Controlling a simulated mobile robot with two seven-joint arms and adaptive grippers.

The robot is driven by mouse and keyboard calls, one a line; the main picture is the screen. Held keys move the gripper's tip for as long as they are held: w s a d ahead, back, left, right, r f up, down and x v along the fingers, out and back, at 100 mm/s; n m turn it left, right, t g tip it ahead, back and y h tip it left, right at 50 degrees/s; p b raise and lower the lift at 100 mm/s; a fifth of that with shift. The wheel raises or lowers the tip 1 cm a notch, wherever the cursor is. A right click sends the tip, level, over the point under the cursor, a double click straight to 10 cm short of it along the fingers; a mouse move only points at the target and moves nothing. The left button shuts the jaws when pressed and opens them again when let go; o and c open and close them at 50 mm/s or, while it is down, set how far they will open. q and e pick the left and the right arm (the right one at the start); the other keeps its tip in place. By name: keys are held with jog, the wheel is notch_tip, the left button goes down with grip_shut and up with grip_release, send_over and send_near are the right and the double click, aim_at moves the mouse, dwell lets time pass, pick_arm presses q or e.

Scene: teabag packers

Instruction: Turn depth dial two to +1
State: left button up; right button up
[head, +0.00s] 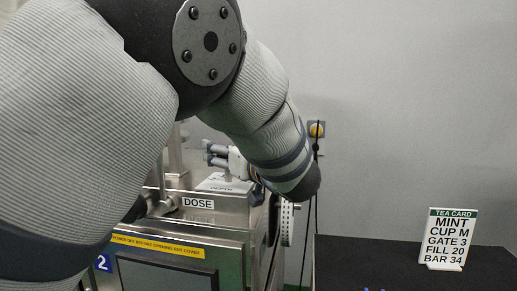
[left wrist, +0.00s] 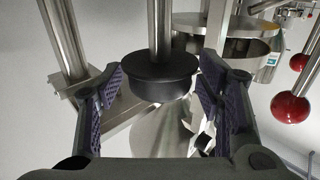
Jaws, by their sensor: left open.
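My left gripper (head: 211,153) is above the machine in the head view, its fingers pointing left over a small pale plate (head: 224,183) whose lettering looks like DEPTH. In the left wrist view the open fingers (left wrist: 160,72) with purple pads stand on either side of a black round knob-like part (left wrist: 160,82) on a steel post. Gaps show between it and both pads. I cannot tell whether this is depth dial two. No scale or +1 mark is readable. My left arm hides much of the machine. My right gripper is not in view.
A steel machine (head: 222,221) carries a DOSE label (head: 198,203) and a blue 2 tag (head: 103,262). A tea card (head: 449,239) stands on a black surface (head: 375,262) at right. Red ball knobs (left wrist: 290,107) stick out at right in the wrist view.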

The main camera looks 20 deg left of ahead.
pick_arm(q)
jog(key=c, duration=1.2)
jog(key=shift+s+m+t, duration=0.1)
jog(key=shift+m+t, duration=0.2)
jog(key=shift+t, duration=0.1)
jog(key=m+t+h, duration=0.4)
jog(key=h, duration=0.1)
jog(key=shift+t, duration=0.4)
jog(key=shift+m+t+h, duration=1.1)
jog(key=shift+m+h, duration=0.4)
jog(key=shift+h, duration=0.6)
